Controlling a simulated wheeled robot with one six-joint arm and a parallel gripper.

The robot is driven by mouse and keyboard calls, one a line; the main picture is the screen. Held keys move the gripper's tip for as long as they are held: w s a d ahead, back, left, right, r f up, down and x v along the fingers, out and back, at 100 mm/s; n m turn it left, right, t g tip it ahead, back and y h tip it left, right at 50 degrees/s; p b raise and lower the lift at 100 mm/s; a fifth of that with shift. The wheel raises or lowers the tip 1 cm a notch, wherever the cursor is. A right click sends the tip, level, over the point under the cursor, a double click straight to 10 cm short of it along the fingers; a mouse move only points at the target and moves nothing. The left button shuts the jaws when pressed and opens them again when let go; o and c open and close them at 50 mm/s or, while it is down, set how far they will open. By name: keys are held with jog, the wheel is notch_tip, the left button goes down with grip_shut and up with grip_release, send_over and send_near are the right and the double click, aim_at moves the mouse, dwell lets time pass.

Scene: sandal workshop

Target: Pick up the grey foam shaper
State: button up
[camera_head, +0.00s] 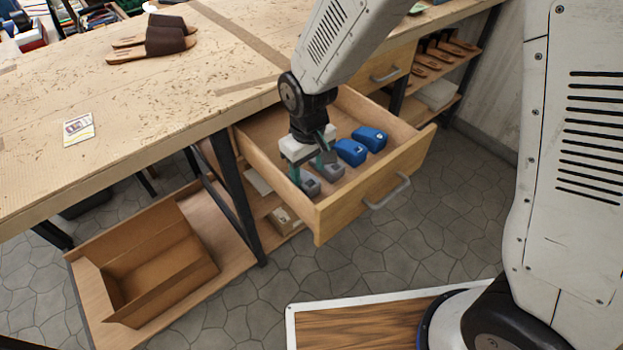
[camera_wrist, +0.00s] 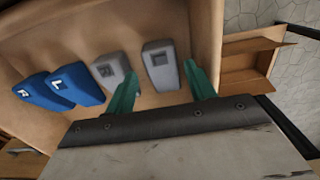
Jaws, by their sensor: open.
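Two grey foam shapers lie side by side in the open drawer. In the wrist view one grey shaper (camera_wrist: 160,65) lies between and just ahead of my gripper's teal fingertips (camera_wrist: 160,72). The other grey shaper (camera_wrist: 110,70) is left of it, close to the left finger. The head view shows the first grey shaper (camera_head: 310,187) and the second (camera_head: 333,172), both partly hidden by my gripper (camera_head: 306,172). My gripper is open, pointing down into the drawer, with nothing held. I cannot tell whether a finger touches a shaper.
Two blue shapers (camera_head: 350,152) marked R and L lie beside the grey ones. The drawer's wooden front (camera_head: 335,215) and sides surround them. The workbench top (camera_head: 110,130) carries brown sandals (camera_head: 165,38). An open cardboard box (camera_head: 165,260) stands on a low shelf at left.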

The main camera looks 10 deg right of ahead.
aim_at(309, 181)
notch_tip(309, 181, down, 5)
jog(key=shift+s, duration=0.1)
jog(key=c, duration=0.7)
